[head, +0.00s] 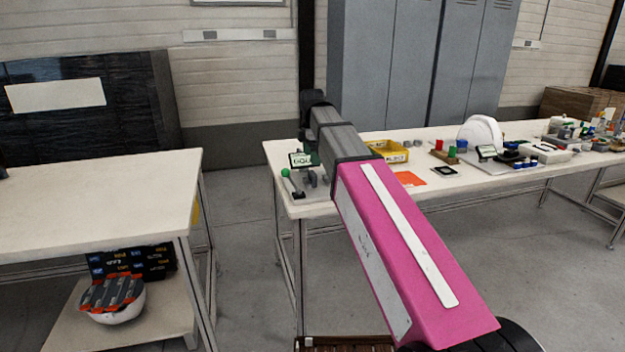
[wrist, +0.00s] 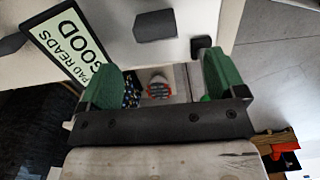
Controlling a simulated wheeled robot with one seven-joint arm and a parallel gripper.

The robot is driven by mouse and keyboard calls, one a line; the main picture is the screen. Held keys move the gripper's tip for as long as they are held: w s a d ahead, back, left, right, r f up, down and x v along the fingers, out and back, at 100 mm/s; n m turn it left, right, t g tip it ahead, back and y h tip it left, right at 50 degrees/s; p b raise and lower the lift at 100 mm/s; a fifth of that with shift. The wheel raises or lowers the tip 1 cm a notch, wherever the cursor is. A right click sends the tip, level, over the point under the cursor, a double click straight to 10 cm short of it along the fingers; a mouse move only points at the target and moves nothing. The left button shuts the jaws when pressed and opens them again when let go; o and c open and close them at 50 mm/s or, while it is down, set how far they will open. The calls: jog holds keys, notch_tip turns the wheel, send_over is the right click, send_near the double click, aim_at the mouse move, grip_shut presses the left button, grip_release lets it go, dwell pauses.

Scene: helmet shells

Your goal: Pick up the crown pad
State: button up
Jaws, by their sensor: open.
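My gripper (wrist: 163,68) is open, its two green fingers wide apart with nothing between them. In the wrist view a dark grey block (wrist: 155,25) lies on a pale surface just above the gap between the fingers, apart from both. A smaller black piece (wrist: 203,42) sits close to the right finger. In the head view small grey parts (head: 312,179) stand at the near left end of the right bench, beside a green-knobbed lever (head: 290,181). I cannot tell for sure which piece is the crown pad.
A "PAD READS GOOD" sign (wrist: 66,45) stands close to the left finger. The right bench (head: 480,185) also holds a yellow bin (head: 390,153), a white helmet shell (head: 481,133) and small parts.

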aim_at(312, 172)
jog(key=shift+w+f, duration=0.15)
jog(key=shift+f, duration=1.8)
jog(key=shift+w+f, duration=0.15)
jog(key=shift+f, duration=1.75)
jog(key=c, duration=1.1)
jog(key=shift+o, duration=0.2)
jog(key=shift+r, duration=0.1)
